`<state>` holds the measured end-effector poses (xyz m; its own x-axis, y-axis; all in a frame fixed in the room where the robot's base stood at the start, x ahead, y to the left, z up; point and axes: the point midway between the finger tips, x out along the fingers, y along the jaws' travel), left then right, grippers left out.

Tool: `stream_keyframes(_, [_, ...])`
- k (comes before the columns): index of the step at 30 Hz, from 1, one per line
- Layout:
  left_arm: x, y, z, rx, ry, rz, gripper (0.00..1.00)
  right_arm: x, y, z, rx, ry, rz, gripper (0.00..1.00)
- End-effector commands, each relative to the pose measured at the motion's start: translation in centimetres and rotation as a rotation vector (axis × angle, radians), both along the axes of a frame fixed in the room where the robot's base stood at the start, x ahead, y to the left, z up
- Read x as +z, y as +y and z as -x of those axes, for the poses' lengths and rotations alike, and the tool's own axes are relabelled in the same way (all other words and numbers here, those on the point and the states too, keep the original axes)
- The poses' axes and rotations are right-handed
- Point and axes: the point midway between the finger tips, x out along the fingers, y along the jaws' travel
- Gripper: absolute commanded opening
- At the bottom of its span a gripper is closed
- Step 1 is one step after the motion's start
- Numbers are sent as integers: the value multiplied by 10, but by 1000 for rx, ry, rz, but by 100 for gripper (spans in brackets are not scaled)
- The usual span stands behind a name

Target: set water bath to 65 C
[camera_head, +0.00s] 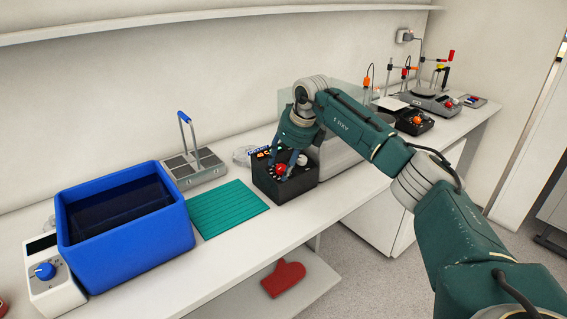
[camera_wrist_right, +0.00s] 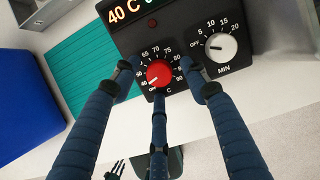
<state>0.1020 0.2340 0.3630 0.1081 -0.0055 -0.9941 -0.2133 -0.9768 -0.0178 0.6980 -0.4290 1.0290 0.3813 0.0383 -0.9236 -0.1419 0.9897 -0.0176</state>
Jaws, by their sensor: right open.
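The water bath's black control box (camera_head: 285,187) stands on the bench near the middle of the head view. In the right wrist view, its display (camera_wrist_right: 130,10) reads 40 C in orange, with green characters partly cut off. My left gripper is not in view.
A teal mat (camera_head: 228,208) lies left of the box. Farther left are a blue tub (camera_head: 130,245) and a white device with a blue knob (camera_head: 46,271). Other instruments (camera_head: 432,100) stand at the far right.

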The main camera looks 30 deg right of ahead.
Motion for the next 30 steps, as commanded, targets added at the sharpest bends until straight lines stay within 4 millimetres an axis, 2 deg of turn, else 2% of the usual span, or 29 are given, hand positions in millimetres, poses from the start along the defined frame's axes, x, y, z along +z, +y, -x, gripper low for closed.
stream_keyframes(3, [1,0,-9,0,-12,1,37,-4,0,-1,0,1,0,45])
stream_keyframes(9, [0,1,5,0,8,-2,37,-4,0,-1,0,1,0,45])
stream_keyframes(11, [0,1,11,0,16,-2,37,-4,0,-1,0,1,0,35])
stream_keyframes(16, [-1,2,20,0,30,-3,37,-4,0,-1,0,1,0,1])
stream_keyframes(24, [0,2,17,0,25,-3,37,-4,0,-1,-16,2,-4,1])
stream_keyframes(30, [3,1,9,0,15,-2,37,-3,0,-1,-91,5,-24,1])
